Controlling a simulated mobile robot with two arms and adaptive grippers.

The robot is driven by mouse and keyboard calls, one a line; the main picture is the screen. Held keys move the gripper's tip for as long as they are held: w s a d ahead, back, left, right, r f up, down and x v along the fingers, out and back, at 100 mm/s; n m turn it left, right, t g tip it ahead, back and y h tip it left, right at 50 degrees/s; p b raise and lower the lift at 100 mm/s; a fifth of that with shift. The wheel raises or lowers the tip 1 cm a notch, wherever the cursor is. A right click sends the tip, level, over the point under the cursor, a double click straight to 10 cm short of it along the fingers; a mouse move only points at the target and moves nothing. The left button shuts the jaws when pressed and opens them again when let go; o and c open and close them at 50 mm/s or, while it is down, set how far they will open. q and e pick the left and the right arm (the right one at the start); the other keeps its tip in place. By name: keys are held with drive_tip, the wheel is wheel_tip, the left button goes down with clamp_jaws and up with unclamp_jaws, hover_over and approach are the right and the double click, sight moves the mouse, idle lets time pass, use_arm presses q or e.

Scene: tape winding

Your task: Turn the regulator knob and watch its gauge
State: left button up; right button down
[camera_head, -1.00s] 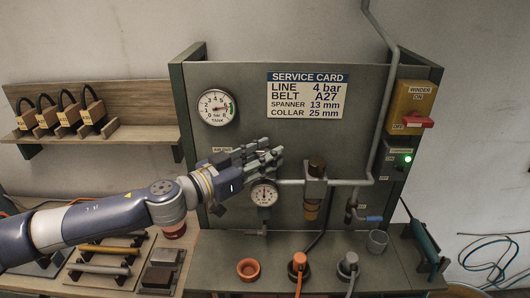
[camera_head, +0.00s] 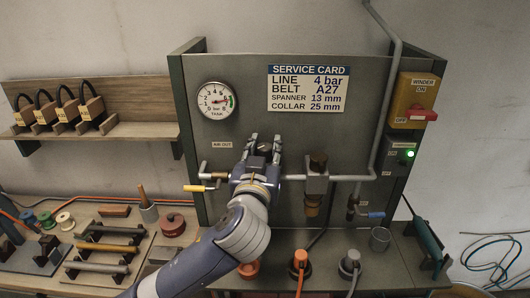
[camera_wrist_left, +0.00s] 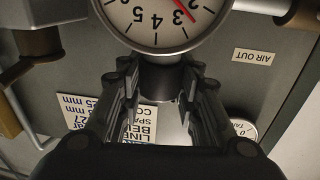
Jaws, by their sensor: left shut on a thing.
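My left gripper (camera_head: 264,142) reaches up from below in the head view, in front of the board. Its fingers are closed around the dark regulator knob (camera_wrist_left: 160,77), which shows between them in the left wrist view. The regulator's white gauge (camera_wrist_left: 160,20) appears upside down and partly cut off at the top of that view. Its red needle lies between 2 and 3. In the head view this gauge is hidden behind my gripper and arm. My right gripper is in neither view.
The service card (camera_head: 308,91) reads LINE 4 bar. The tank gauge (camera_head: 216,101) is a separate dial at upper left. A pipe with a filter (camera_head: 316,183) stands close at the right.

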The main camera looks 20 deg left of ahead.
use_arm(q)
drive_tip(key=shift+n+y, duration=0.5)
drive_tip(key=shift+y, duration=0.3)
drive_tip(key=o, duration=1.1)
drive_tip(key=shift+r, duration=0.1)
drive_tip(key=v, duration=1.2)
drive_tip(key=shift+s+a+r, duration=0.1)
drive_tip(key=shift+r, duration=0.05)
